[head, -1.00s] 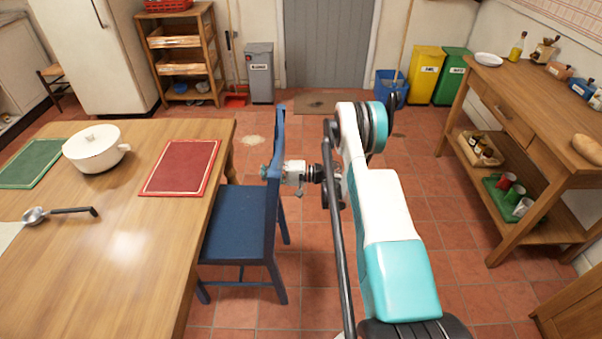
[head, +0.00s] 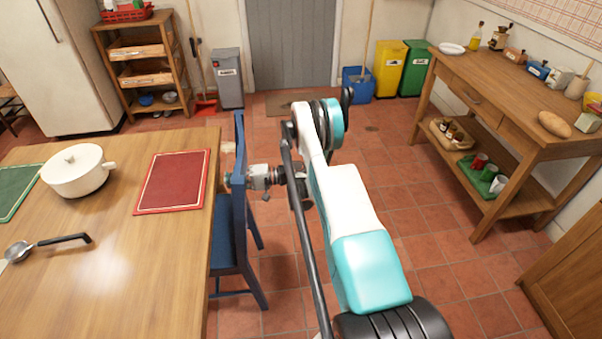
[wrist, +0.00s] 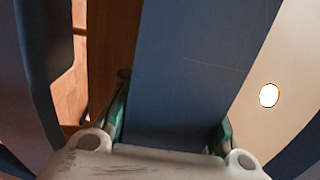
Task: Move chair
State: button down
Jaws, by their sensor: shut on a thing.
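The blue chair (head: 230,232) stands upright on the tiled floor at the right side of the wooden dining table (head: 110,240). Its seat is mostly hidden, apparently under the tabletop edge. My gripper (head: 231,180) reaches from the right to the chair's backrest. In the wrist view my gripper (wrist: 172,135) is shut on a blue part of the backrest (wrist: 190,75), with one teal finger on each side of it.
On the table are a white lidded pot (head: 76,172), a red mat (head: 173,182), a green mat (head: 18,190) and a ladle (head: 45,246). A wooden side table (head: 505,105) stands at the right. Open tiled floor lies between it and the chair.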

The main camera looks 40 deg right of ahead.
jog(key=shift+w+a, duration=0.1)
jog(key=shift+a, duration=0.15)
dwell(0.3)
jog(key=c, duration=1.6)
grip_release()
jog(key=o, duration=0.8)
jog(key=shift+d, duration=0.15)
jog(key=shift+d+r, duration=0.1)
jog(key=v, duration=1.2)
